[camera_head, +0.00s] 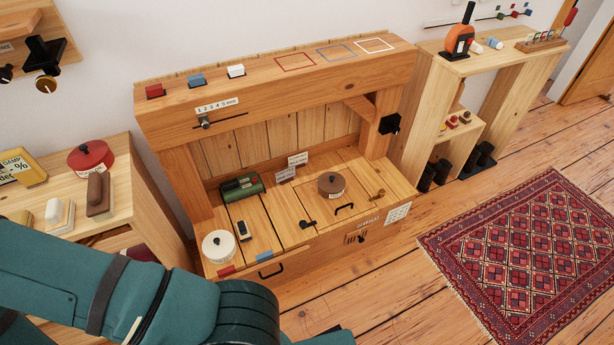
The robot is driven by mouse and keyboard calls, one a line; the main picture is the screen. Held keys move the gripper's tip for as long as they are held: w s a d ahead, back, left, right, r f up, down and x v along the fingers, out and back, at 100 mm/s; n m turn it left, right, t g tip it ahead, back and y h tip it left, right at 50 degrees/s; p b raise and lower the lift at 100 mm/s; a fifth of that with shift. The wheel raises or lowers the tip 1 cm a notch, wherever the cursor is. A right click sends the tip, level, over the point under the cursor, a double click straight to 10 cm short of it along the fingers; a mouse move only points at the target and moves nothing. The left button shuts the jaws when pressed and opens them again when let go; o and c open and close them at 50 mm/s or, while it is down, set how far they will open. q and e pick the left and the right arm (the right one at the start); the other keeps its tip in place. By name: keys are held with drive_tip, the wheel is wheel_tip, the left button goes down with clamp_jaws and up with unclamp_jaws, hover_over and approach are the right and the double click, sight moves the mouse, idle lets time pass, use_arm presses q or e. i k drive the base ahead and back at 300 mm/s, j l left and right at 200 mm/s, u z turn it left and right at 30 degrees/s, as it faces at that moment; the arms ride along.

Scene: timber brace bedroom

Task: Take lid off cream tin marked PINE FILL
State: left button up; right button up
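A cream round tin (219,246) stands at the left front of the timber bench's lower surface. It has a dark knob on top and a small label on its front whose words are too small to read. Its lid appears to be on. A brown tin (331,186) with a knob stands further right on the same surface, and a red tin (91,158) stands on the left side table. My teal arm crosses the lower left, in front of the bench. No gripper fingers show in the frame.
A green device (242,186), a small dark gadget (243,231) and little signs (298,159) share the bench surface with the tins. The upper beam (270,85) overhangs the back. A black handle (270,272) is on the front. Open floor and a red rug (530,250) lie to the right.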

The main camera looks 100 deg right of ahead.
sight(217, 244)
drive_tip(key=z, duration=3.25)
drive_tip(key=k+l+u, duration=0.15)
drive_tip(key=l+u, duration=0.2)
drive_tip(key=k+l+u, duration=0.15)
drive_tip(key=l+u, duration=0.2)
